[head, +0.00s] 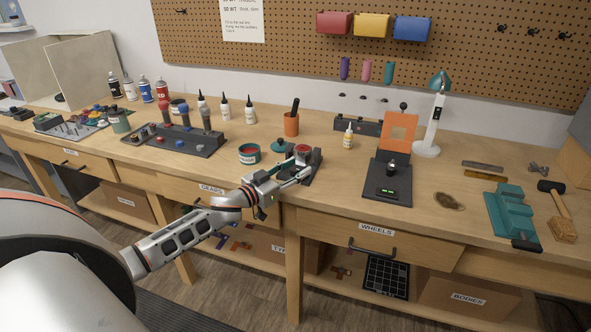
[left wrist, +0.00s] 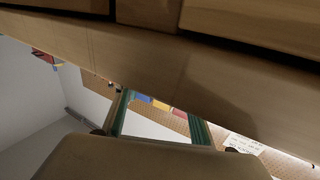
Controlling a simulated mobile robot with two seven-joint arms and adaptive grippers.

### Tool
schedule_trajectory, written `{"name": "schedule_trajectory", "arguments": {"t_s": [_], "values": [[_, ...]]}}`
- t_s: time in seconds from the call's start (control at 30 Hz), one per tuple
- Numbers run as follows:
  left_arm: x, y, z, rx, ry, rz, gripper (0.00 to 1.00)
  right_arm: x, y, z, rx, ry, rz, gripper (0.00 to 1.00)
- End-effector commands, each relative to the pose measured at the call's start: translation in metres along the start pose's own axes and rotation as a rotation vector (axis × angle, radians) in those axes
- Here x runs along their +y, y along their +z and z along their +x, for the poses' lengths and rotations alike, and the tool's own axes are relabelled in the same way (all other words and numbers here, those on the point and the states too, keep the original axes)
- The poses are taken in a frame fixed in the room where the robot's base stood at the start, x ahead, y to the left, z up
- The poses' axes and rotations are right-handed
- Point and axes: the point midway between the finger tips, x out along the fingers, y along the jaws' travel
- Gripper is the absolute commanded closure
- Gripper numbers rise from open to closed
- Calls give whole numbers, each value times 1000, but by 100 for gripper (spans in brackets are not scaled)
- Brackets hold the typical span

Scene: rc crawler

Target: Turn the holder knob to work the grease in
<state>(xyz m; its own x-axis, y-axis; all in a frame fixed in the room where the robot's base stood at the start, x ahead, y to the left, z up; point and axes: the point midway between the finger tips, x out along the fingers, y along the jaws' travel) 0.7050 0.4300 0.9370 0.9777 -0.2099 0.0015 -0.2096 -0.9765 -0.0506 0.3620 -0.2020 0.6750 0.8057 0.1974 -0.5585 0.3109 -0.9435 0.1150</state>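The holder (head: 315,164) is a small dark fixture on the bench near its front edge, with a round reddish piece (head: 303,149) on top. Its knob is not clearly visible; my left gripper covers part of that area. My left gripper (head: 300,174) reaches in from the left, low at the holder's front side. I cannot tell whether it touches the holder. In the left wrist view its two green-padded fingers (left wrist: 160,122) stand apart with nothing visible between them. An open teal tub with red contents (head: 249,154) stands left of the holder. My right gripper is not in view.
A teal lid (head: 282,146) lies behind the holder. An orange cup (head: 291,124) stands farther back. A dark device with an orange panel (head: 388,178) is to the right. The bench edge and drawers (head: 377,240) lie below, and fill the top of the left wrist view.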

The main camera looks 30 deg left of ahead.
Motion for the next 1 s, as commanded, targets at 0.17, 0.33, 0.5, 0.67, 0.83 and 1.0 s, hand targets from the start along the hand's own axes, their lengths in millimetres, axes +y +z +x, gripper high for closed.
{"name": "schedule_trajectory", "arguments": {"t_s": [0.17, 0.33, 0.5, 0.67, 0.83, 1.0], "values": [[0, 0, 0, 0, 0, -1, 61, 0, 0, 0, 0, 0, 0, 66], [0, 1, -2, -1, 0, -2, 61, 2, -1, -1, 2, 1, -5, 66], [0, 2, -16, -3, 0, -4, 61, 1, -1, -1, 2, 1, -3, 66], [0, 2, -41, -4, 0, -2, 61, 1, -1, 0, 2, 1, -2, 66], [1, 2, -69, -4, 0, -3, 61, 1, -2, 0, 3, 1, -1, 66], [1, 2, -94, -3, 1, -3, 61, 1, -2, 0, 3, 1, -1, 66]]}}
